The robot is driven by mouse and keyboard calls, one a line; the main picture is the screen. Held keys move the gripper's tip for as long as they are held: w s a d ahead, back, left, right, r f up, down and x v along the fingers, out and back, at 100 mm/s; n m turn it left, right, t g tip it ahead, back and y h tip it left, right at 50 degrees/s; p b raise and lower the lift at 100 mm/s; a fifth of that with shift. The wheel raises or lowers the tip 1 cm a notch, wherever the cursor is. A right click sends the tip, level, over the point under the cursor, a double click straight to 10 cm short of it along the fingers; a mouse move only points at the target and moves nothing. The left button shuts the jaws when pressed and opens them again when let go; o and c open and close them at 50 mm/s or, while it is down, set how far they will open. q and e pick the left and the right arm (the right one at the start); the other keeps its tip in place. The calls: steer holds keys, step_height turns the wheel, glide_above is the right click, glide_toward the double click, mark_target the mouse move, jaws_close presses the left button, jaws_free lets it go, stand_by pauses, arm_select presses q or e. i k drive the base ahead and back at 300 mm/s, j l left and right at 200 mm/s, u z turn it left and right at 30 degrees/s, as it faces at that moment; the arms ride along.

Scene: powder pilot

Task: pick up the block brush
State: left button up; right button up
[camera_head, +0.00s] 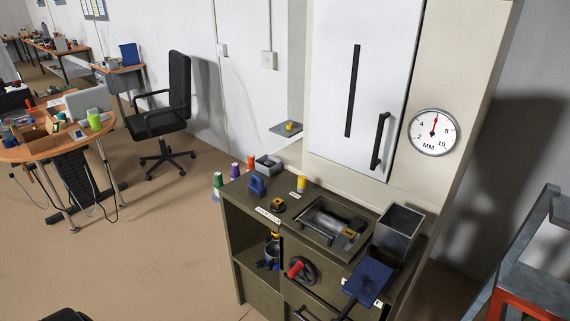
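No object shows clear bristles, so I cannot tell for sure which one is the block brush. A small blue block-shaped thing with an arched top (258,185) stands at the left of the dark olive machine's top (300,212). A small black and yellow piece (278,205) lies to its right. Neither of my grippers can be made out in the head view, and nothing is seen held.
The machine top has a recessed tray (318,234), a grey open bin (398,230) and a blue pan (369,281). A red-handled wheel (302,269) is on its front. A round table (30,150) and black chair (172,110) stand left; floor between is clear.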

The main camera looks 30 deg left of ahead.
mark_target(258, 189)
steer(key=u, duration=1.25)
